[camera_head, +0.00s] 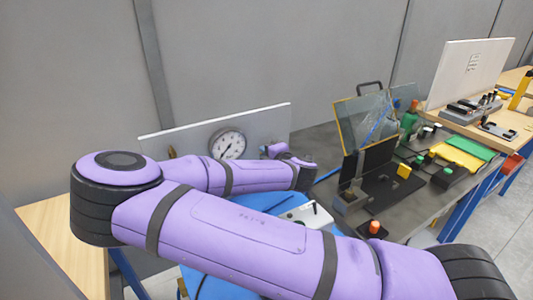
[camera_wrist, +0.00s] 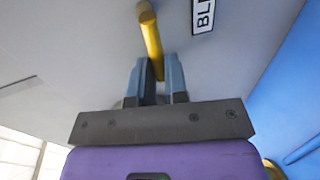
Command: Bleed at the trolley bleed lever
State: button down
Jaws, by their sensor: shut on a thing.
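The bleed lever (camera_wrist: 151,40) is a yellow bar with a brown rounded end, in the upper middle of the wrist view. It stands against a pale panel (camera_wrist: 85,35), beside a label (camera_wrist: 203,14) of which "BL" can be read. My gripper (camera_wrist: 158,70) has its two blue-grey fingers on either side of the lever's lower part and is shut on it. The brown end sticks out beyond the fingertips. In the head view my purple arm crosses the picture, and the lever cannot be made out there.
A round dial gauge (camera_head: 228,144) is on the white panel (camera_head: 270,121) behind my arm. A dark workbench (camera_head: 415,215) with several coloured parts and a glass screen (camera_head: 365,122) stands to the right. A wooden table (camera_head: 65,235) lies at left.

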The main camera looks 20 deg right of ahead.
aim_at(272, 133)
jog(key=shift+r, duration=0.1)
jog(key=r+m, duration=0.1)
jog(key=m, duration=0.1)
jog(key=r+m+y, duration=0.1)
jog(key=m, duration=0.1)
jog(key=shift+w+d, duration=0.1)
jog(key=shift+d, duration=0.25)
jog(key=m, duration=0.1)
jog(key=d+r+m+y, duration=0.1)
jog(key=m, duration=0.2)
jog(key=shift+w+d+r+m+y, duration=0.1)
jog(key=shift+d+r+m+y, duration=0.1)
jog(key=shift+d+m+y, duration=0.1)
jog(key=m, duration=0.1)
jog(key=d+m, duration=0.1)
jog(key=m+y, duration=0.1)
jog(key=shift+w+d+r+m+t, duration=0.2)
jog(key=shift+r+m+t, duration=0.1)
jog(key=shift+m, duration=0.1)
jog(key=shift+d+m, duration=0.3)
jog(key=shift+m, duration=0.5)
jog(key=shift+d+m, duration=0.3)
jog(key=shift+m, duration=0.5)
jog(key=shift+f, duration=0.1)
jog(key=c, duration=1.1)
grip_release()
